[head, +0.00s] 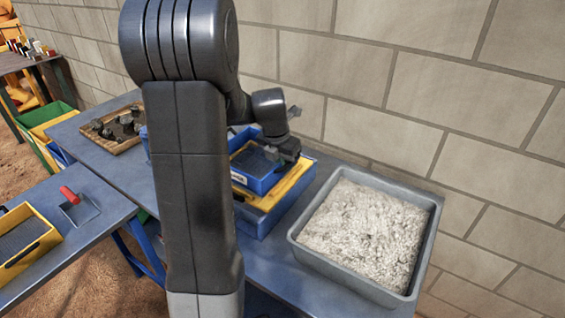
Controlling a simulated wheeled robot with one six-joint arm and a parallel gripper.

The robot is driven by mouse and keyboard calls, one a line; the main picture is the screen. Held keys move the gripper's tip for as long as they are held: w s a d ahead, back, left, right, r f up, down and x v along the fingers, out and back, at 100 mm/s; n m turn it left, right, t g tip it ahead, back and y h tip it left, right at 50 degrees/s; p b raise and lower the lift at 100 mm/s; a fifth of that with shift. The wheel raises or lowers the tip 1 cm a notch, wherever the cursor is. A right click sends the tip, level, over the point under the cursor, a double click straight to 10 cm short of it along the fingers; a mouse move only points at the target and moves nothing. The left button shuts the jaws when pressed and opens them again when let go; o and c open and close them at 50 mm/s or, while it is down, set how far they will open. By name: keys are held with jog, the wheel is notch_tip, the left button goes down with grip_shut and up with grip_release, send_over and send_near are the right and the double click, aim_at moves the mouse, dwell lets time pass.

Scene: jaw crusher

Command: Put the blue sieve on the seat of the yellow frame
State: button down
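The blue sieve (262,184), a blue box-like tray with a dark inside and a small pale label on its front, is at the yellow frame (291,194) on the blue table. The sieve appears level and lies over the frame's opening; I cannot tell whether it rests on the seat or hangs just above it. My gripper (287,150) is at the sieve's back right rim. Its fingers are small and dark here, so their grip is unclear. My arm hides the left part of the sieve and frame.
A grey tray of pale crushed material (365,235) stands right of the frame. A wooden tray with dark lumps (113,130) is at the back left. A yellow tray (25,243) and a red-handled scoop (77,205) are on the left table. A block wall is behind.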

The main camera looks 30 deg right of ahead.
jog(key=shift+f+b, duration=0.3)
jog(key=shift+f, duration=0.25)
jog(key=c, duration=1.5)
grip_release()
jog(key=v, duration=1.3)
jog(key=shift+a+r, duration=0.1)
jog(key=shift+r, duration=0.3)
jog(key=x, duration=1.3)
jog(key=shift+f, duration=0.25)
jog(key=shift+r, duration=0.1)
